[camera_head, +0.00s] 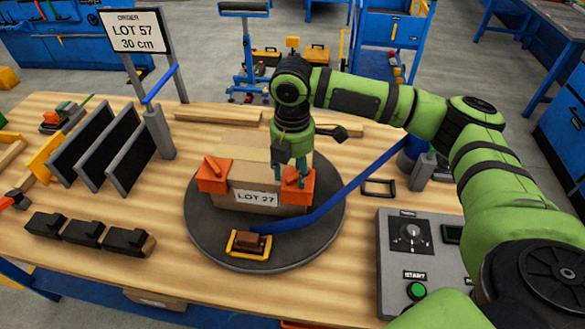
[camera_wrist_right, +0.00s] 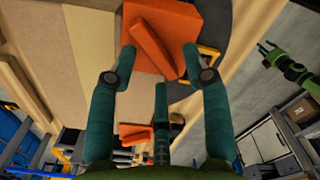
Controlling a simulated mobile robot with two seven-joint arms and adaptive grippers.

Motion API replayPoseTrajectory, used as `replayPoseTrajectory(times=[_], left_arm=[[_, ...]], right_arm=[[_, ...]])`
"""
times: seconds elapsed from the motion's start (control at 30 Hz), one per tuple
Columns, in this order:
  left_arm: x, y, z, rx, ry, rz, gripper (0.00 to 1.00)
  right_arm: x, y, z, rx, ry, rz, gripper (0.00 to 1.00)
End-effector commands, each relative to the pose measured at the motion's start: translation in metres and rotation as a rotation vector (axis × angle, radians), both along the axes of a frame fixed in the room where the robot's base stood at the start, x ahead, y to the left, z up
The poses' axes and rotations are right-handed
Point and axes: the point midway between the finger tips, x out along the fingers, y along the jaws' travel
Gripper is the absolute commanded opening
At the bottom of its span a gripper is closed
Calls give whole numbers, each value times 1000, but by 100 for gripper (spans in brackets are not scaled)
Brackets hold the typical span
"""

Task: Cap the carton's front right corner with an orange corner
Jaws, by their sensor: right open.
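The brown carton (camera_head: 262,178), labelled LOT 27, stands on a dark round turntable (camera_head: 325,225). One orange corner (camera_head: 213,174) sits on its front left top corner. Another orange corner (camera_head: 296,190) is at its front right top corner. My right gripper (camera_head: 291,165) comes down from above at that right corner. In the right wrist view, its teal fingers (camera_wrist_right: 158,62) are spread apart, with the near orange corner (camera_wrist_right: 165,25) just beyond and between the tips. The fingers partly hide the fit on the carton. A small green gripper, seemingly my left (camera_wrist_right: 268,50), shows far off.
A yellow-framed holder (camera_head: 249,243) with a brown block lies on the turntable's front. A blue bar (camera_head: 350,188) slants across the turntable's right side. A control box (camera_head: 415,245) stands right; dark panels (camera_head: 108,150) stand in a rack left. Several black blocks (camera_head: 85,232) lie front left.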

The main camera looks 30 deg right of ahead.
Motion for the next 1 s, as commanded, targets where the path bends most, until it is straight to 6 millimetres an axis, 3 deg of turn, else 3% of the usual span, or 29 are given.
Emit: replayPoseTrajectory(times=[0.17,0.6,0.8,1.0], left_arm=[[1,1,0,1,-1,0,49],[-1,-2,0,-2,1,0,49],[-1,-2,0,-3,2,0,49],[-1,-2,0,-3,2,0,49]], right_arm=[[1,1,15,2,-5,0,49],[1,1,102,1,-3,-1,49],[1,0,118,0,-1,0,49],[1,0,120,0,1,0,49]])
